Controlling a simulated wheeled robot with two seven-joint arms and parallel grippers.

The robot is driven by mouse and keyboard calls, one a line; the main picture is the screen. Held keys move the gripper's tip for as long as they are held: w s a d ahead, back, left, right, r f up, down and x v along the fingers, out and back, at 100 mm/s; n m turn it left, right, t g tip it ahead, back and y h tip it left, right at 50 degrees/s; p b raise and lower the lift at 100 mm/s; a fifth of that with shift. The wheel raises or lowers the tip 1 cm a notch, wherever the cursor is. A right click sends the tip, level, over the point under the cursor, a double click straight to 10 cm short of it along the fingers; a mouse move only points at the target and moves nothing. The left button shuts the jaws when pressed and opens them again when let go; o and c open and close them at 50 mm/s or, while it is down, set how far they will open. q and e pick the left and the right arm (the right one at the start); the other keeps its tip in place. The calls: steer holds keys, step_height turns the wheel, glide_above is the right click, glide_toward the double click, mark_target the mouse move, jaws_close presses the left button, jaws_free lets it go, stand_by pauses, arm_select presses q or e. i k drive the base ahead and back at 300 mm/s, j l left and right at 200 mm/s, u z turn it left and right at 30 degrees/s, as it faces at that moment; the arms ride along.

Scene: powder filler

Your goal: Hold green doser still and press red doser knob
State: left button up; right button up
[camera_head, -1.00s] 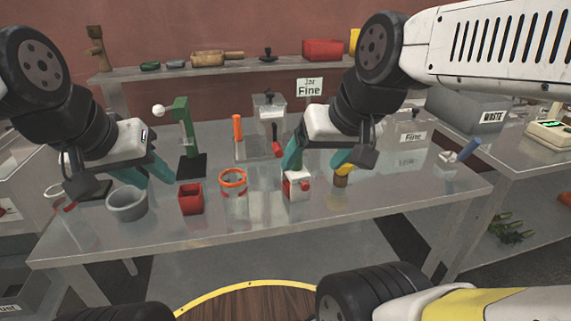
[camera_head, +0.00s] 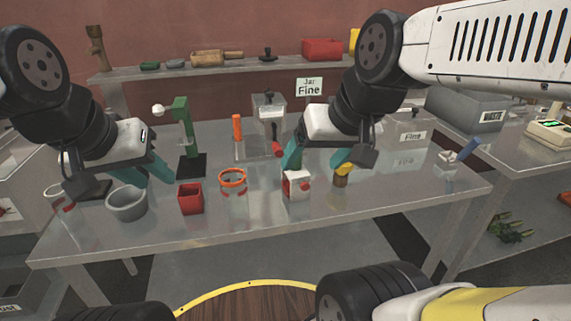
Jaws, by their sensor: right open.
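A green upright device (camera_head: 181,117) with a white ball on its arm and a black base stands toward the back left of the table. A small white box with a red round knob (camera_head: 296,185) stands near the front, right of centre. My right gripper (camera_head: 317,163) is open above and behind this box, its teal fingers spread and empty. One finger comes close to the box's top left; I cannot tell if they touch. My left gripper (camera_head: 160,168) is left of the green device.
A grey bowl (camera_head: 126,207), red cup (camera_head: 190,205) and orange-rimmed jar (camera_head: 232,192) stand along the front left. A yellow-topped jar (camera_head: 341,180) is right of the white box. The table's front (camera_head: 330,213) is clear.

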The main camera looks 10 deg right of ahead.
mark_target(305, 187)
steer(key=l, duration=0.9)
steer(key=j+z, duration=0.1)
steer(key=z, duration=0.15)
steer(key=j+z, duration=0.15)
steer(key=z, duration=0.15)
steer(key=j+z, duration=0.15)
steer(key=j, duration=0.2)
steer(key=k+j+z, duration=0.15)
steer(key=j, duration=0.25)
steer(key=j+z, duration=0.15)
steer(key=j, duration=0.2)
steer(key=k+j+z, duration=0.15)
steer(key=j, duration=0.15)
steer(key=k+j, duration=0.1)
steer(key=j, duration=0.25)
steer(key=k+j, duration=0.15)
steer(key=j, duration=0.2)
steer(key=k+j, duration=0.1)
steer(key=j, duration=0.2)
steer(key=k+j, duration=0.15)
steer(key=j, duration=0.2)
steer(key=z, duration=0.05)
